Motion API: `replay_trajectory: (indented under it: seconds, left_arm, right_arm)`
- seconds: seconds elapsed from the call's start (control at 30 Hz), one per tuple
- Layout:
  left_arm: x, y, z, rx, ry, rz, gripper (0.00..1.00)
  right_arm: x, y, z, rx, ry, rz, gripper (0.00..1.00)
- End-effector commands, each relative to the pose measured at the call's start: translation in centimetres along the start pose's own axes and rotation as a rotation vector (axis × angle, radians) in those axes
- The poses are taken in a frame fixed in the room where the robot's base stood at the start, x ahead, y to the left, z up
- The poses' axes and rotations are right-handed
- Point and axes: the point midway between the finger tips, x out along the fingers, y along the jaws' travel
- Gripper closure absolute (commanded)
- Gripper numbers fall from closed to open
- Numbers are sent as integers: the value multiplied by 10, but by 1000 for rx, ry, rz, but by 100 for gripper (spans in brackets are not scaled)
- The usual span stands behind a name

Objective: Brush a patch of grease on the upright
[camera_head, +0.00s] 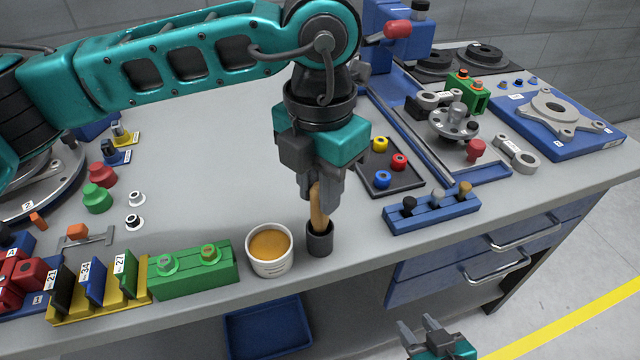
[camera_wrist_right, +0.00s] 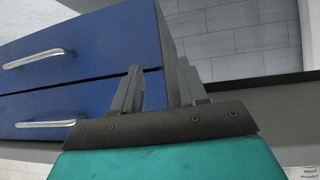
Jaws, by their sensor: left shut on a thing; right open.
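A wooden-handled brush (camera_head: 319,212) stands almost upright with its lower end inside a small dark cup (camera_head: 320,242) near the bench's front edge. The bristles are hidden in the cup. My left gripper (camera_head: 320,194) points down from above and is shut on the brush handle. A white pot (camera_head: 270,262) of orange-brown grease stands just left of the cup.
A green block (camera_head: 195,273) and yellow rack (camera_head: 100,302) stand left of the pot. A dark tray (camera_head: 388,160) of coloured parts and a blue holder (camera_head: 433,212) lie to the right. Blue drawers with metal handles (camera_head: 500,270) are near my right gripper. The bench's middle is clear.

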Motion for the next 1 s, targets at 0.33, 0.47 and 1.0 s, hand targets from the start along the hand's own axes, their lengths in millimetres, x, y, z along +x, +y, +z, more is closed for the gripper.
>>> replay_trajectory:
  seconds: [0.33,0.47,1.0]
  left_arm:
    - [-31,0,0,-1,-2,0,100]
    - [-41,0,0,-1,-2,0,100]
    - [-70,0,0,0,-1,0,100]
  right_arm:
    - [-9,1,-13,0,0,1,57]
    - [-12,1,-17,0,0,2,57]
    - [-19,2,-28,0,-1,2,57]
